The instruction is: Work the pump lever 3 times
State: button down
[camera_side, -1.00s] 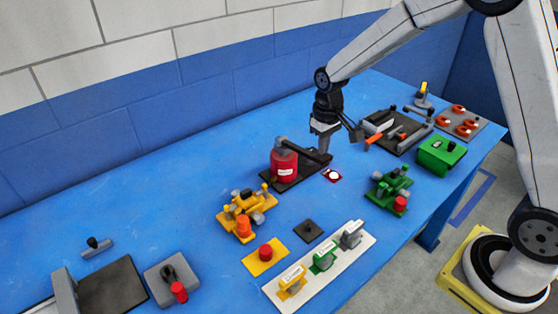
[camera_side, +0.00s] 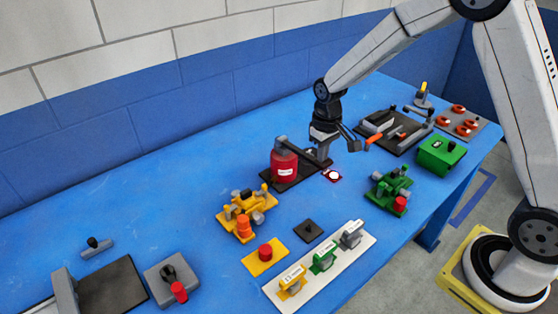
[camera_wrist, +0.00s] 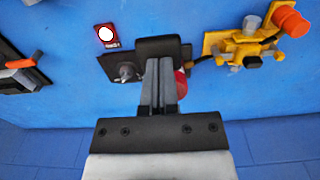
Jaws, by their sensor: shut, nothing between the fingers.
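The pump is a red cylinder (camera_side: 284,167) on a dark base plate, in the middle of the bench in the side view. Its black lever (camera_side: 303,154) runs from the cylinder's top to the right. My gripper (camera_side: 321,152) is shut and empty, pointing down at the lever's free end; in the side view contact cannot be told for certain. In the wrist view my shut fingers (camera_wrist: 158,64) reach the black lever end (camera_wrist: 163,47), and the red cylinder (camera_wrist: 181,84) is mostly hidden behind them. A small red plate with a white disc (camera_side: 333,175) lies beside the base.
A yellow valve assembly (camera_side: 244,212) stands left of the pump. A green fixture (camera_side: 388,188) and a green box (camera_side: 441,154) stand to the right. A dark panel (camera_side: 405,140) with an orange-handled part lies behind. A white switch strip (camera_side: 330,283) is in front.

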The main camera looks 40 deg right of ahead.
aim_at(322, 164)
jog(key=shift+f, duration=2.05)
jog(key=shift+r, duration=0.15)
dwell(0.6)
jog(key=shift+r, duration=3.65)
